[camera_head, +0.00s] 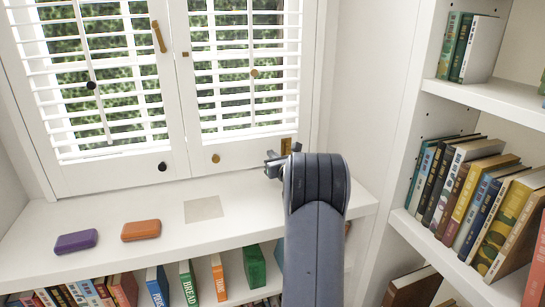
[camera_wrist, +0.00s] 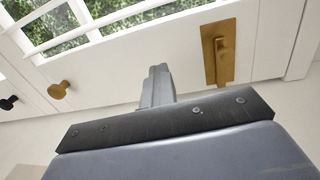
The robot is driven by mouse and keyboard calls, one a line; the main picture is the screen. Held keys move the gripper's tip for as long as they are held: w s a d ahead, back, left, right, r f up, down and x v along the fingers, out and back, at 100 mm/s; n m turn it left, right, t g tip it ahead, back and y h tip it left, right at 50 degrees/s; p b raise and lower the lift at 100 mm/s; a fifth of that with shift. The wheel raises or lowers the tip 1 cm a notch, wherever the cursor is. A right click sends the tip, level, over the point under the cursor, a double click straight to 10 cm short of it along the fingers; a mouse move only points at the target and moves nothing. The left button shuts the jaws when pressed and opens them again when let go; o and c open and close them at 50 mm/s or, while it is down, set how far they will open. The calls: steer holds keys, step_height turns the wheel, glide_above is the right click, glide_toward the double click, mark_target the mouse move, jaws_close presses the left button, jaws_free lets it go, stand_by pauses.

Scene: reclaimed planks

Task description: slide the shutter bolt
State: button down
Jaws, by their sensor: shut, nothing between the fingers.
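The shutter bolt looks like the brass plate with a small raised knob low on the right shutter, in the wrist view (camera_wrist: 218,52) at upper right. In the head view the brass bolt (camera_head: 286,147) is partly hidden behind my arm. My gripper (camera_head: 272,163) is in front of the lower right shutter, left of and a little below the bolt in the picture. In the wrist view my gripper (camera_wrist: 158,75) is shut and empty, its fingers pointing toward the shutter's bottom rail. A clear gap shows between fingers and bolt.
A round brass knob (camera_wrist: 58,90) is left of the fingers. A brass latch bar (camera_head: 158,37) is on the left shutter. A purple case (camera_head: 76,242) and an orange case (camera_head: 141,230) lie on the sill. A bookshelf (camera_head: 490,98) stands at right.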

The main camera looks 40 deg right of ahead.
steer(key=c, duration=1.6)
jaws_free()
steer(key=shift+w+a, duration=0.1)
steer(key=shift+a, duration=0.1)
steer(key=shift+o, duration=1.1)
steer(key=shift+d, duration=0.1)
steer(key=shift+d, duration=0.1)
steer(key=shift+s, duration=0.4)
steer(key=shift+n+y, duration=0.6)
steer(key=shift+y, duration=0.3)
steer(key=s+a, duration=0.2)
steer(key=s, duration=0.1)
steer(key=s+a, duration=0.3)
steer(key=s, duration=0.1)
steer(key=s+a+p, duration=0.1)
steer(key=s+a, duration=0.2)
steer(key=shift+s+a, duration=0.15)
steer(key=shift+a, duration=0.1)
steer(key=shift+s+a, duration=0.35)
